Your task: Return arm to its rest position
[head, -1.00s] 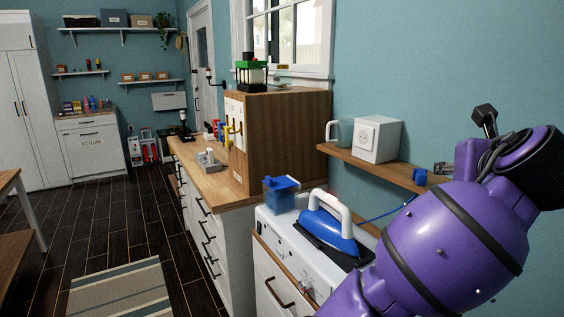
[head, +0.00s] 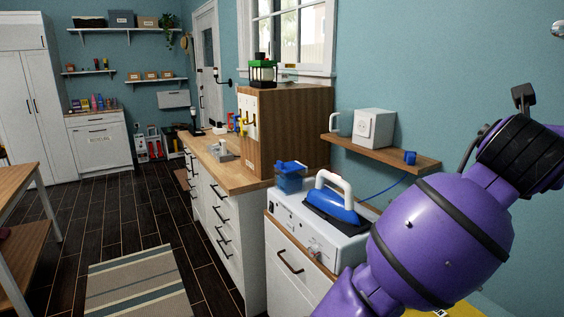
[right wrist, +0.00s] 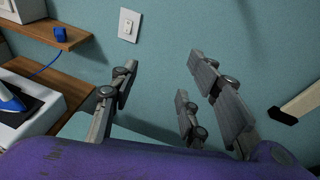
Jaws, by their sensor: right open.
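My right arm (head: 435,235), purple with black bands, reaches up across the right side of the head view. Its black wrist (head: 522,155) is raised in front of the blue-green wall. The fingers of my right gripper are hidden in the head view. In the right wrist view my right gripper (right wrist: 162,70) is open, its grey fingers spread apart with nothing between them. It faces the wall near a white switch plate (right wrist: 129,25). My left gripper is in neither view.
A blue iron (head: 335,205) stands on a white station (head: 300,212) left of my arm. A wooden shelf (head: 375,155) with a white box (head: 374,127) juts from the wall. A wooden counter (head: 225,158) runs behind. The dark floor (head: 115,222) at left is open, with a striped rug (head: 138,285).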

